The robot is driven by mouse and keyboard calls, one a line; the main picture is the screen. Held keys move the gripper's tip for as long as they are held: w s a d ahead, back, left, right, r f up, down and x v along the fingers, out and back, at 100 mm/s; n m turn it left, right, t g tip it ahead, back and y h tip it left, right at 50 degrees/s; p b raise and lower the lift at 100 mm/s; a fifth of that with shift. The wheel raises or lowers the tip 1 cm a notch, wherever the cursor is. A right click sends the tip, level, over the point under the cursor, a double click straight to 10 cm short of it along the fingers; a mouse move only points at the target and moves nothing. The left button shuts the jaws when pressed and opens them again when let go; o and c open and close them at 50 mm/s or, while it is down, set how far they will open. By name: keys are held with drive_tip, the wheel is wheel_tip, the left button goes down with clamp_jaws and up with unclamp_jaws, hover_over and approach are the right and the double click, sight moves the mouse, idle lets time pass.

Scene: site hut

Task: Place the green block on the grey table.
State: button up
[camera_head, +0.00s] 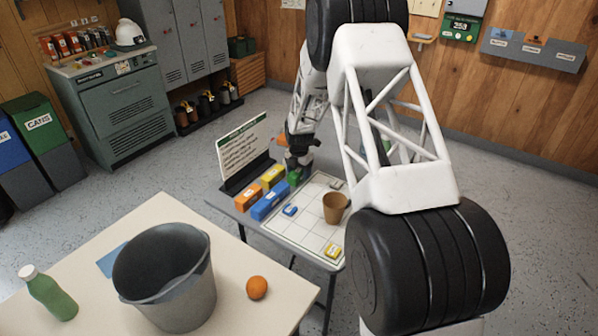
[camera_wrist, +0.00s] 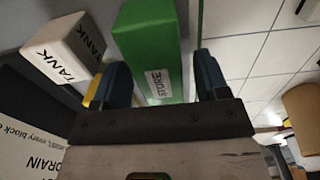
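The green block (camera_wrist: 150,45), labelled STORE, lies between the two fingers of my gripper (camera_wrist: 162,85) in the wrist view. The fingers look open, with a gap showing on the block's right side. In the head view the green block (camera_head: 294,177) shows only in part, at the back of the grey table (camera_head: 240,216), beside the yellow block. My gripper (camera_head: 299,160) is low over that spot, and its fingertips are hard to make out there.
A white TANK block (camera_wrist: 62,48) is close on the gripper's left. Orange (camera_head: 247,197), yellow (camera_head: 272,175) and blue (camera_head: 268,203) blocks stand near the sign (camera_head: 243,150). A brown cup (camera_head: 334,208) stands on the white grid mat (camera_head: 295,232). A bucket (camera_head: 165,280) occupies the cream table.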

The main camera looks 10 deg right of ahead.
sight(299, 170)
wheel_tip(299, 170, up, 12)
drive_tip(key=shift+r, duration=0.15)
idle(0.8)
idle(0.5)
drive_tip(key=s+r+m+t, duration=0.1)
drive_tip(key=s+r+m, duration=0.6)
drive_tip(key=s+r, duration=0.5)
drive_tip(key=s+r+m, duration=0.6)
drive_tip(key=s+r, duration=0.4)
drive_tip(key=s, duration=0.5)
drive_tip(key=s+r+m+t, duration=0.1)
drive_tip(key=s+m, duration=1.3)
drive_tip(key=s, duration=1.8)
drive_tip(key=shift+s+a+r+t, duration=0.15)
drive_tip(key=shift+s+r+t, duration=0.05)
drive_tip(key=shift+t, duration=0.1)
